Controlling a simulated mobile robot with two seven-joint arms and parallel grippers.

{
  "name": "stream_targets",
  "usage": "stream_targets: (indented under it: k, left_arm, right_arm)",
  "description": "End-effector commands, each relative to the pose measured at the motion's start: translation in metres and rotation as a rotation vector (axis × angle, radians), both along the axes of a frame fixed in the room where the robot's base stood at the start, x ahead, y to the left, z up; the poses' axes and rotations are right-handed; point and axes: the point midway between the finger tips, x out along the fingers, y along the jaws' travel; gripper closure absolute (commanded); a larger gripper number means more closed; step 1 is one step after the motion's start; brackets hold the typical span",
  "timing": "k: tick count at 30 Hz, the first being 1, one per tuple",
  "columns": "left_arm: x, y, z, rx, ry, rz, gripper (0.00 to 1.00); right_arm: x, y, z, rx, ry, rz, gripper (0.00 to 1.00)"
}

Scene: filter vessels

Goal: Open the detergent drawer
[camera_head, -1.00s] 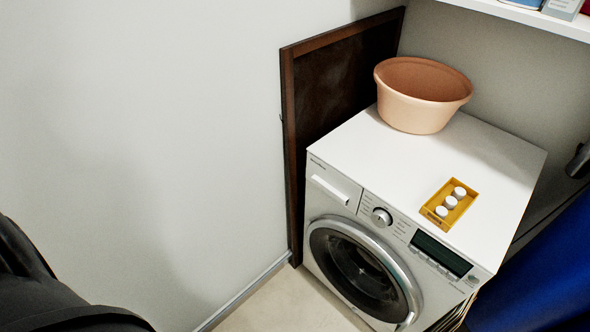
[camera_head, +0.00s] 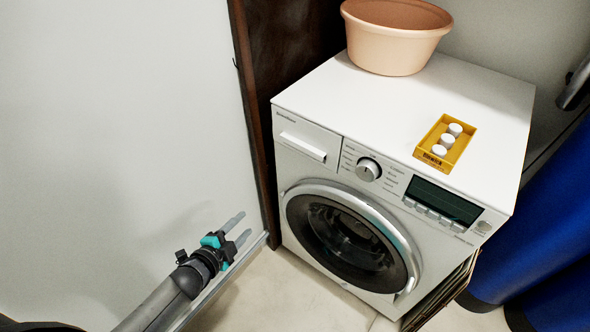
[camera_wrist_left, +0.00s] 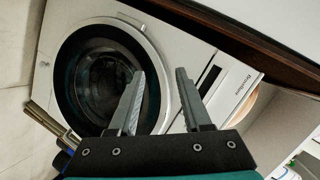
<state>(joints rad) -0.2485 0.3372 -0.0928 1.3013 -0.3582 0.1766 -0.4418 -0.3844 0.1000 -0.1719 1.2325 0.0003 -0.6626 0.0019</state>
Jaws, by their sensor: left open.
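The detergent drawer (camera_head: 303,146) is at the upper left of the washing machine's front (camera_head: 330,178). It has a pale bar handle and looks closed, flush with the panel. In the left wrist view the drawer (camera_wrist_left: 208,82) shows just right of the fingers, with a dark slot along it. My left gripper (camera_head: 240,228) is open and empty, low and left of the machine, apart from the drawer. Its two fingers also show in the left wrist view (camera_wrist_left: 160,85) in front of the machine. My right gripper is not in view.
A peach basin (camera_head: 395,45) and a yellow tray (camera_head: 434,160) with white pieces stand on the machine top. The round door (camera_head: 345,235) is closed. A dark brown panel (camera_head: 262,120) and pale wall (camera_head: 120,130) are at the left; blue fabric (camera_head: 545,220) hangs right.

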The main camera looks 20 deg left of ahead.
Motion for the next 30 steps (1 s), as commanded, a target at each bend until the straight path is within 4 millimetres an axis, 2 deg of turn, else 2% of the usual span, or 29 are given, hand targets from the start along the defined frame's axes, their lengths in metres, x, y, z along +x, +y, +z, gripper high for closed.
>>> stream_targets:
  k: [1, 4, 9, 12, 20, 30]
  left_arm:
    - [0.015, -0.001, 0.006, 0.054, -0.080, -0.053, 0.51]
    - [0.036, -0.008, 0.037, 0.161, -0.226, -0.150, 0.51]
    - [0.051, -0.022, 0.077, 0.303, -0.408, -0.266, 0.51]
    - [0.053, -0.027, 0.091, 0.349, -0.465, -0.302, 0.51]
    - [0.067, -0.034, 0.100, 0.372, -0.495, -0.318, 0.51]
    - [0.115, -0.052, 0.098, 0.369, -0.493, -0.316, 0.51]
  right_arm:
    - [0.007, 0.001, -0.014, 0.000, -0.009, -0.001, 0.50]
    - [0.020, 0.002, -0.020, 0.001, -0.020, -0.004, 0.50]
    - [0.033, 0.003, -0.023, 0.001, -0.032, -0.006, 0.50]
    - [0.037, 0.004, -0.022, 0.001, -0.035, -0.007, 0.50]
    - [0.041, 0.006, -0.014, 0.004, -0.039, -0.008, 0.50]
    - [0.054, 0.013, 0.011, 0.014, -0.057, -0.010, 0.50]
